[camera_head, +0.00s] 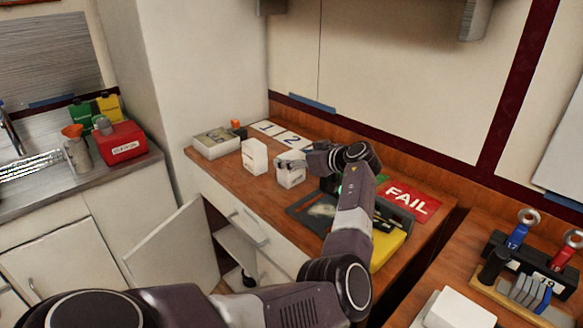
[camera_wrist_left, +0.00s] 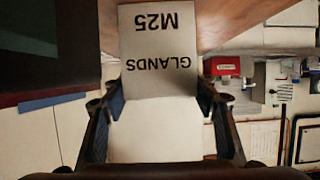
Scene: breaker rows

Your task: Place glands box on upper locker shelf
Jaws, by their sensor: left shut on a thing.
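The white glands box (camera_wrist_left: 160,62), printed "GLANDS M25" and upside down in the left wrist view, sits between the fingers of my left gripper (camera_wrist_left: 162,100). In the head view the box (camera_head: 290,177) is upright at the bench, below my left gripper (camera_head: 298,160), which is shut on it. I cannot tell whether its base touches the bench top. The locker under the bench has its door (camera_head: 165,248) swung open. A pale shelf (camera_head: 236,246) shows inside; its upper part is partly hidden by the bench front. My right gripper is not in view.
A second white box (camera_head: 254,156) stands close left of the held box. A white tray (camera_head: 216,145) and number cards (camera_head: 280,134) lie behind. A dark mat (camera_head: 314,212) and a red FAIL sign (camera_head: 408,199) lie to the right. The open door stands out left of the locker opening.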

